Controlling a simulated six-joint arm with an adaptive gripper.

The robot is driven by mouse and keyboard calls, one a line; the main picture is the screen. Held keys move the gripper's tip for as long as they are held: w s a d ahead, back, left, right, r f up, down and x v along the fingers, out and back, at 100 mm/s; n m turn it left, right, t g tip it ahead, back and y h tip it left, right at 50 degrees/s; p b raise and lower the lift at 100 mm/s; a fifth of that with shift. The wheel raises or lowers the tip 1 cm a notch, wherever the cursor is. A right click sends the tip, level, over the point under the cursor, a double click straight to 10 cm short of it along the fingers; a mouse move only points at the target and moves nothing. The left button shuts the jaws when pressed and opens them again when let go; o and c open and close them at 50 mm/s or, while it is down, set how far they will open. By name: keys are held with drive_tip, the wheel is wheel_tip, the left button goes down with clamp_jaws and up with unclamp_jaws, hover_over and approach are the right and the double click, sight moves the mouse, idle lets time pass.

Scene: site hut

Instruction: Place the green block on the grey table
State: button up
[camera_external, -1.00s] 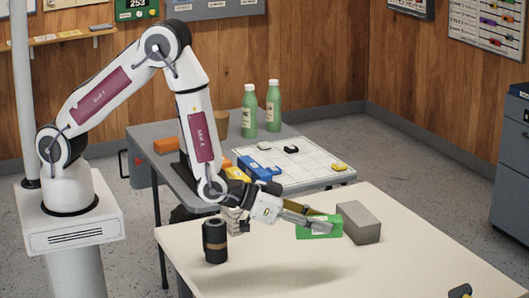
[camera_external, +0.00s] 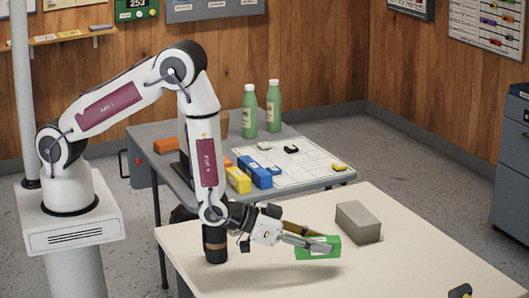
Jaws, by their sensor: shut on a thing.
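The green block (camera_external: 325,252) is held over the cream table (camera_external: 400,262) in the foreground. My gripper (camera_external: 316,246) is shut on it, with the fingers reaching in from the left. The block appears slightly tilted and a little above the cream tabletop; the exact gap is hard to tell. The grey table (camera_external: 148,131) stands behind the cream one, at a distance from the block. My arm hides part of the grey table's top and its near side.
The grey table holds two green bottles (camera_external: 249,109), a white gridded board (camera_external: 310,163), an orange block (camera_external: 166,146), a yellow block (camera_external: 238,180) and a blue block (camera_external: 256,175). On the cream table are a grey block (camera_external: 358,222) and a dark cylinder (camera_external: 215,243) near my wrist.

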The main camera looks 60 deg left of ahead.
sight(310, 254)
drive_tip(key=shift+f, duration=2.05)
drive_tip(key=shift+f, duration=0.15)
drive_tip(key=o, duration=1.2)
drive_tip(key=shift+v, duration=0.95)
drive_tip(key=shift+s+a+r, duration=0.25)
drive_tip(key=shift+s+r, duration=0.4)
drive_tip(key=shift+s+a+r, duration=0.25)
drive_tip(key=shift+s+r, duration=0.4)
drive_tip(key=shift+s, duration=0.05)
drive_tip(key=shift+r, duration=2.9)
